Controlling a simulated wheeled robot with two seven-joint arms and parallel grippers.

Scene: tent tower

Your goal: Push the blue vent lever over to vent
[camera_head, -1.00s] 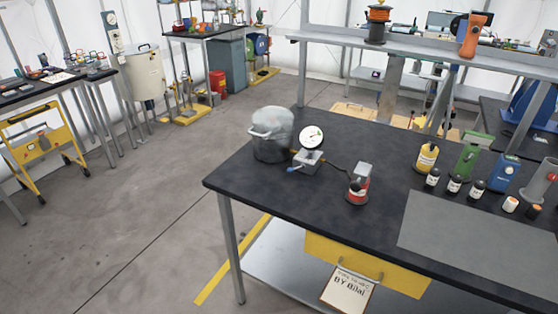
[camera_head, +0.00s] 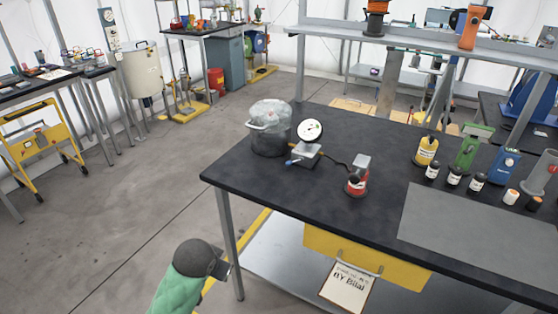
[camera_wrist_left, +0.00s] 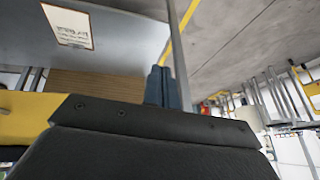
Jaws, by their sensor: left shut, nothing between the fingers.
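The blue vent lever (camera_head: 293,162) sticks out to the left from a small grey valve block (camera_head: 306,153) on the dark bench. A round white gauge (camera_head: 310,131) stands on the block. A pot (camera_head: 270,128) with a clear cover stands just behind and left of it. My left gripper (camera_head: 222,271) is low in front of the bench's left end, below the top and well apart from the lever. Its fingers also show in the left wrist view (camera_wrist_left: 164,87), shut and empty. The lever is not visible there. My right gripper is not in view.
The dark bench top (camera_head: 240,171) is clear at its near left corner. A red canister (camera_head: 356,178) stands right of the valve, joined by a hose. A yellow drawer (camera_head: 365,258) hangs under the front edge.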

